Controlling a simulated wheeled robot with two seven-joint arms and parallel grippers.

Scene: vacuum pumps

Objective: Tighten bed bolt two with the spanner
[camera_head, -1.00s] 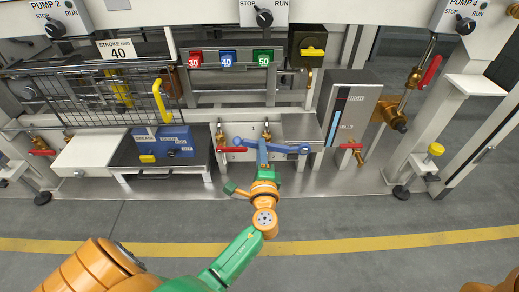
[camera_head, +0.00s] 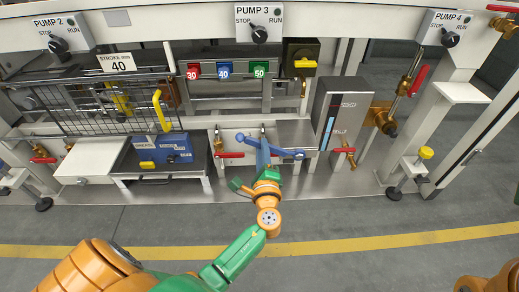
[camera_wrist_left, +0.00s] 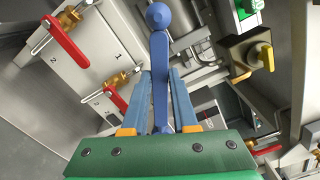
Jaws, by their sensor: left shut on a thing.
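I cannot make out bed bolt two, nor whether the spanner is seated on a bolt. My right gripper is not in view.
Red-handled valves (camera_head: 229,155) sit close by; one (camera_wrist_left: 65,42) shows in the left wrist view. A grey box (camera_head: 340,112) stands right of the spanner. A blue unit (camera_head: 172,151) and wire basket (camera_head: 95,105) are left. The floor in front is clear.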

